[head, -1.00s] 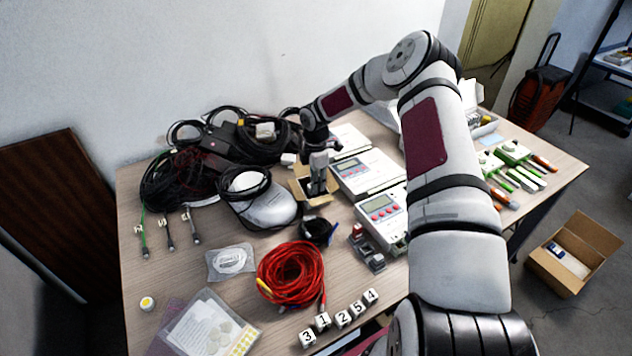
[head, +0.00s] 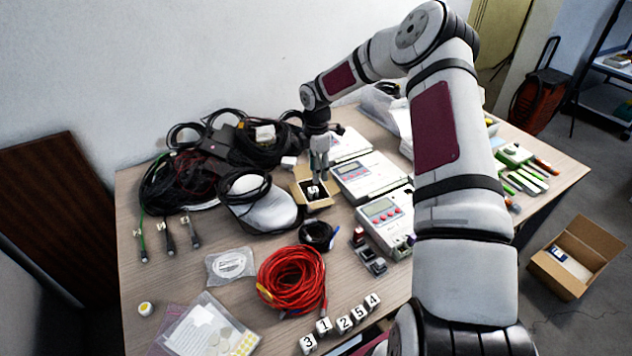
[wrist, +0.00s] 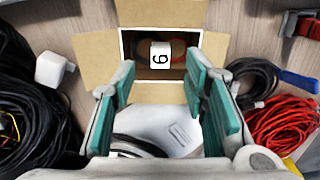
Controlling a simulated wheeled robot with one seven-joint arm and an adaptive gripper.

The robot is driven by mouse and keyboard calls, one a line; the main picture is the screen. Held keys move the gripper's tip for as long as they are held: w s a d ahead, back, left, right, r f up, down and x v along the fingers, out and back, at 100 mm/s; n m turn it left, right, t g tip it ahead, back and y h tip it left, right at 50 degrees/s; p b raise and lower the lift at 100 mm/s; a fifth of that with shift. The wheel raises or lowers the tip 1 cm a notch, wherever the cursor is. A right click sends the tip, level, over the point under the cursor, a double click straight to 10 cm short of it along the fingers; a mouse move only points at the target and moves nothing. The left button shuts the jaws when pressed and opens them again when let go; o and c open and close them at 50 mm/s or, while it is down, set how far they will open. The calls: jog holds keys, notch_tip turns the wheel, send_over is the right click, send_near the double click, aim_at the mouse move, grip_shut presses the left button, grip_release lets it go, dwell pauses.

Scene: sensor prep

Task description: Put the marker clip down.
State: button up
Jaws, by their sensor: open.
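The marker clip (wrist: 160,58), a white block with a black numeral that looks like 6 or 9, lies inside an open cardboard box (wrist: 97,50). In the head view the clip (head: 313,191) shows as a small white block in the box (head: 301,177), under my gripper. My gripper (head: 320,177) points down just above the box. In the wrist view my gripper (wrist: 155,85) has its two teal-padded fingers wide apart. The clip is beyond the fingertips, with nothing between the pads. The dark floor of the box is partly hidden.
Black cables and a grey rounded device (head: 268,212) crowd the left of the box. White meters (head: 367,178) stand close on its right. A red cable coil (head: 291,278) and several numbered white blocks (head: 345,322) lie nearer the front.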

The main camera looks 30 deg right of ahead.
jog(key=s+a+r+m+h, duration=0.15)
jog(key=s+a+r, duration=0.3)
jog(key=r, duration=0.45)
jog(key=s+a+r+m+t, duration=0.1)
jog(key=s+a+r+m, duration=0.2)
jog(key=s+r, duration=0.45)
jog(key=s+a+r+m+h, duration=0.1)
jog(key=s+a+r+m, duration=0.2)
jog(key=r, duration=0.8)
jog(key=s+a+r+m+t+y, duration=0.1)
jog(key=s+a+m+t, duration=0.1)
jog(key=s, duration=0.9)
jog(key=s+a+r+m+t+y, duration=0.1)
jog(key=s+a+m, duration=0.4)
jog(key=s, duration=0.6)
jog(key=shift+a+r+m+t, duration=0.15)
jog(key=shift+r+m+t, duration=0.35)
jog(key=shift+m, duration=0.55)
jog(key=shift+s+r+y, duration=0.1)
jog(key=shift+y, duration=0.15)
